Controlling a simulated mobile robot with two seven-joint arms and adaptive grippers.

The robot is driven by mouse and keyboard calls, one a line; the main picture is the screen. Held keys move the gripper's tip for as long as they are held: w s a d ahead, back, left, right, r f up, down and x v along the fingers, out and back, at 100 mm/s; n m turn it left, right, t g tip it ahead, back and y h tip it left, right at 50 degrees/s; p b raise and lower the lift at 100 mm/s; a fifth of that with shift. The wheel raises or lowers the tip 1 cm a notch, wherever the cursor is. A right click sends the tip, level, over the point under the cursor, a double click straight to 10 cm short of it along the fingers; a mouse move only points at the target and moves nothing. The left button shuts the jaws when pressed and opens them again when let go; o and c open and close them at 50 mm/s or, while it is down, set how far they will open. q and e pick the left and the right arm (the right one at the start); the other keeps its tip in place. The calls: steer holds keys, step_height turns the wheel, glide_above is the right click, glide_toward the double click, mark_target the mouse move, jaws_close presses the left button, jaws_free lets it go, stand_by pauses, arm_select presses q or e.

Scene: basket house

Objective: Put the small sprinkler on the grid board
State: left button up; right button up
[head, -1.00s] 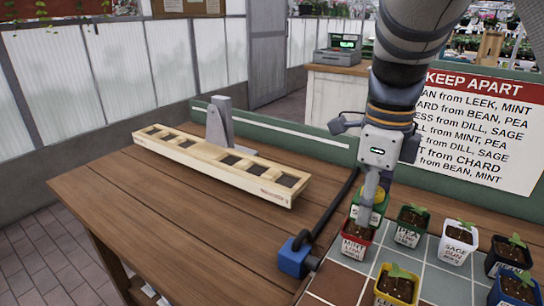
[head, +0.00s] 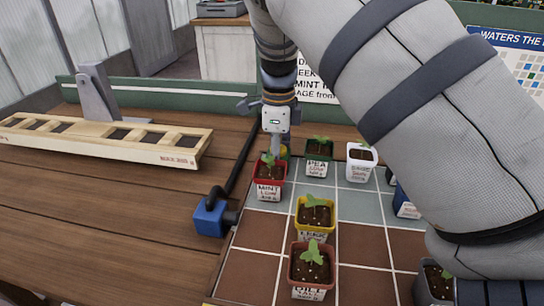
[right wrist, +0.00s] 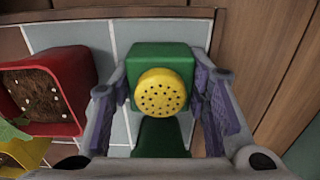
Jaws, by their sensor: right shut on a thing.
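The small sprinkler has a green body (right wrist: 160,62) and a round yellow head with holes (right wrist: 160,92). My right gripper (right wrist: 165,100) is shut on it, with a finger on each side. In the head view my right gripper (head: 276,148) points down behind the red MINT pot (head: 269,172), and mostly hides the sprinkler (head: 284,152). The grid board (head: 262,232) has grey-blue and brown tiles. The sprinkler is over grey-blue tiles at the board's back left corner; I cannot tell whether it touches them. My left gripper is out of view.
Potted seedlings stand on the board: PEA (head: 318,157), a white pot (head: 361,162), LEEK (head: 315,217), DILL (head: 311,270) and others. A blue block (head: 209,217) with a black hose lies left of the board. A wooden tray (head: 110,140) lies farther left. My arm covers the right side.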

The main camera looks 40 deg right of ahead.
steer(key=shift+r, duration=0.1)
steer(key=shift+c, duration=0.5)
steer(key=o, duration=1.4)
steer(key=shift+f, duration=0.2)
steer(key=shift+c, duration=0.2)
step_height(320, 180, up, 12)
steer(key=shift+r, duration=0.25)
steer(key=shift+f, duration=0.1)
